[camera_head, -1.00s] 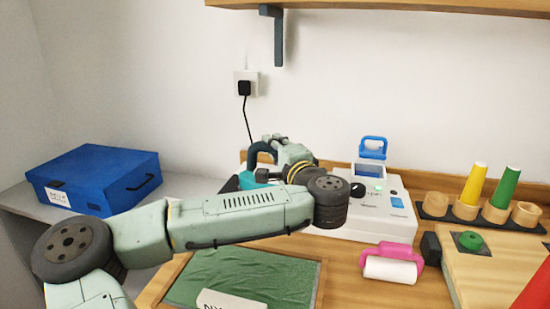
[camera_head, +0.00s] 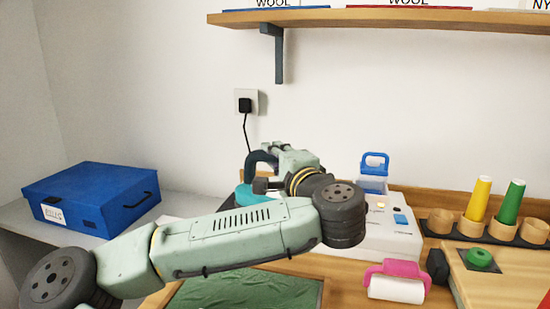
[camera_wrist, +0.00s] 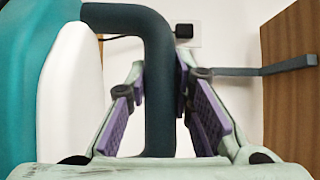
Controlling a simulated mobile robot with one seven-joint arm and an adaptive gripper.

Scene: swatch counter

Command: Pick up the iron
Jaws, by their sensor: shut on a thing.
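The iron has a teal body (camera_head: 245,195) with a dark looped handle (camera_head: 256,160) and shows left of the wrist in the head view. In the wrist view, its teal and white body (camera_wrist: 45,85) fills the left side and the dark handle (camera_wrist: 160,60) runs down between the two fingers. My gripper (camera_head: 270,160) is shut on the handle; the wrist view shows its purple-padded fingers (camera_wrist: 165,95) on either side of it. My arm hides part of the iron's underside, so I cannot tell whether it touches anything below.
A white device (camera_head: 400,240) stands just right of my wrist. A pink-handled roller (camera_head: 397,282), thread spools (camera_head: 480,198) and a wooden board (camera_head: 490,285) are further right. A blue box (camera_head: 90,200) sits left. A shelf (camera_head: 400,20) hangs above.

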